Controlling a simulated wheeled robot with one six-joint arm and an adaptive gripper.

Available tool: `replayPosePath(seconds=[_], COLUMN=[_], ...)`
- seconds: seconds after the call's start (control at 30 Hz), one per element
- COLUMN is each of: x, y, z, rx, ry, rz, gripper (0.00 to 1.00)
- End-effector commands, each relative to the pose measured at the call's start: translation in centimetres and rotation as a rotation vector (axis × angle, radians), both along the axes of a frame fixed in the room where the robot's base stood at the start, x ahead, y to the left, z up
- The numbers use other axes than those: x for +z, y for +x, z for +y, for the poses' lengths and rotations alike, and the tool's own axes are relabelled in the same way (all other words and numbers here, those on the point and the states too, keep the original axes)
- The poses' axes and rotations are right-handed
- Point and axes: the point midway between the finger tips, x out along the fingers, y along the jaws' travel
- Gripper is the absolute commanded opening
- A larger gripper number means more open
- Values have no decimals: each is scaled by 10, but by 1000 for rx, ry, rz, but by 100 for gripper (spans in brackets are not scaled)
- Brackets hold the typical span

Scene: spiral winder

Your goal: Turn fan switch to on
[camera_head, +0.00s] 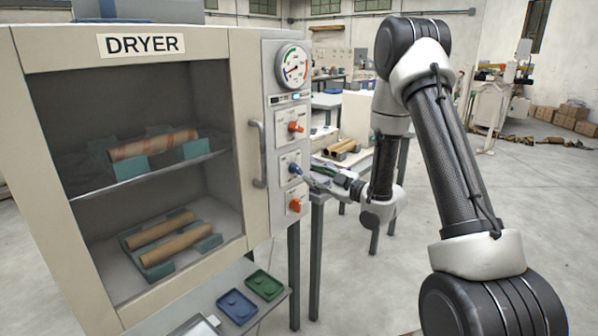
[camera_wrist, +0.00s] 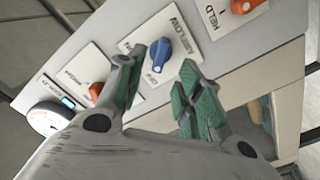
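The dryer's side panel holds a blue knob on a white plate marked AIRFLOW, the only switch in view that fits the fan; the blue knob (camera_wrist: 160,54) shows clearly in the wrist view. In the head view the blue knob (camera_head: 294,168) is the middle of three knobs. My gripper (camera_wrist: 158,70) is open and empty, with green-padded fingers spread on either side of the blue knob's line. The fingertips appear close to the plate; contact cannot be told. In the head view my gripper (camera_head: 316,177) reaches the panel from the right, its tips small.
Orange knobs sit above (camera_head: 295,127) and below (camera_head: 295,205) the blue one. A round gauge (camera_head: 292,66) is at the panel's top. The dryer door handle (camera_head: 258,153) stands out left of the knobs. A table (camera_head: 317,198) stands behind my gripper.

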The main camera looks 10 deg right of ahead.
Motion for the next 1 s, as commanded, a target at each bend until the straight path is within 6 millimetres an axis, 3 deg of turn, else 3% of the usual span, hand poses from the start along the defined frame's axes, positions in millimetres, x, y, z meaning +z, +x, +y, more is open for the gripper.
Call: replayPosePath(seconds=[0.4,0.77,0.8,0.93,1.0], x=[-1,-1,-1,-1,-1], y=[51,59,59,59,59], z=[38,43,43,43,43], rx=[1,-2,-2,-2,-2], ry=[-4,-4,-3,-3,-3], rz=[2,4,3,4,4], gripper=[36,36,34,10,7])
